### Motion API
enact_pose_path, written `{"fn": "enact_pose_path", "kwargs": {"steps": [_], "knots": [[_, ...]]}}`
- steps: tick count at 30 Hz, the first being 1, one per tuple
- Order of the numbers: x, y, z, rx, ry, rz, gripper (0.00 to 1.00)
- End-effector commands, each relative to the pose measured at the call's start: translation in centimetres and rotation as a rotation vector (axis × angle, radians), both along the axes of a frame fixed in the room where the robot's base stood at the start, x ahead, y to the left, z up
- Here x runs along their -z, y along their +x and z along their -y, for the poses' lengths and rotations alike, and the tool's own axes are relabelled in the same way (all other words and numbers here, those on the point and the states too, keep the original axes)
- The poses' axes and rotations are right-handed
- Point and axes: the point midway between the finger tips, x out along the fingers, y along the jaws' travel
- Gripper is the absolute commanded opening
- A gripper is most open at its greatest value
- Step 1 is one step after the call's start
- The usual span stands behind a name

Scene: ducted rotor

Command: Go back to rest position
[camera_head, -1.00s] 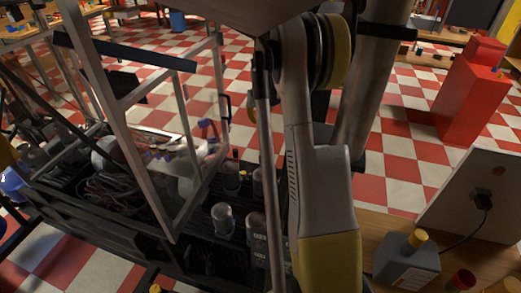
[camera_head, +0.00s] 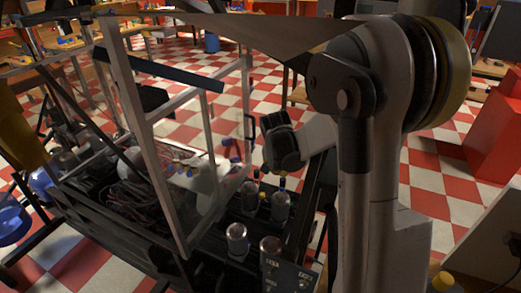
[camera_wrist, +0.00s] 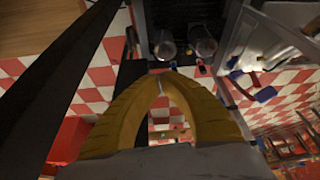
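My gripper (camera_wrist: 160,80) shows in the wrist view as two curved yellow fingers that arch inward and meet at their tips. It is shut, with nothing between the tips. It is raised, with the checkered floor (camera_wrist: 92,72) seen below and beyond it. In the head view my arm fills the middle right, bent at a large joint. The fingers cannot be made out in that view.
A metal-framed rig (camera_head: 150,120) with a black base stands left of my arm. Several capped clear cylinders (camera_head: 237,240) stand on it, close to the arm. A red block (camera_head: 495,140) stands at the right. Checkered floor (camera_head: 440,190) lies open between.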

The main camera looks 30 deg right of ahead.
Motion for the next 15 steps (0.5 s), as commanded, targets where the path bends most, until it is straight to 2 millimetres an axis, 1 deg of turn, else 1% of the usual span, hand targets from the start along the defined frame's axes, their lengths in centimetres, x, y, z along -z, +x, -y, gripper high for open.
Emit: {"fn": "enact_pose_path", "kwargs": {"steps": [5, 8, 11, 14, 15], "knots": [[-0.1, -0.1, -0.1, 0.001, 0.0, 0.0, 0.0], [-1.2, -0.5, -0.9, -0.024, -0.001, 0.006, 0.0], [-3.7, -1.7, -2.9, -0.09, -0.003, 0.022, 0.0], [-6.9, -3.8, -5.8, -0.19, -0.011, 0.046, 0.0], [-8.1, -4.9, -7.1, -0.234, -0.013, 0.057, 0.0]]}}
